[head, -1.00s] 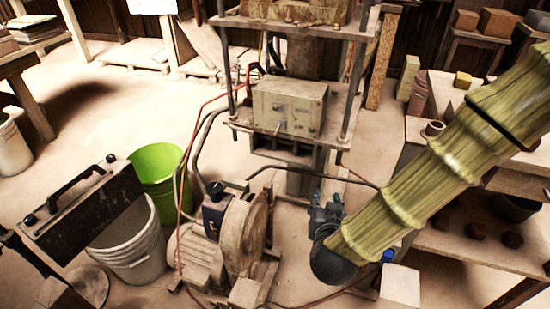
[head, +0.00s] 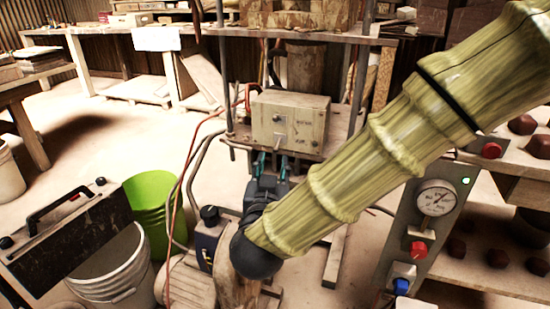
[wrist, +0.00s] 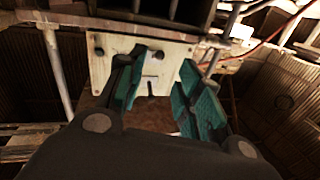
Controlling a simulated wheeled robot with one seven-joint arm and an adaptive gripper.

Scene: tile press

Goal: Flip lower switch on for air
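A cream control box (head: 290,122) is mounted on the press frame, in the middle of the head view. Its front carries a small dark knob or switch (head: 279,118) and a smaller lever (head: 279,136) lower down. My gripper (head: 271,163) is just below and in front of the box, fingers pointing at it. In the wrist view the box face (wrist: 108,72) fills the space ahead, with a small lever (wrist: 153,84) showing between the two teal fingers (wrist: 165,85). The fingers are spread apart with nothing between them. I see no contact with the lever.
A grey panel with a pressure gauge (head: 437,200), a red button (head: 418,248) and a blue button (head: 401,286) stands right of my arm. A green bucket (head: 152,203) and white bucket (head: 118,270) stand left. Hoses (head: 190,160) hang left of the box.

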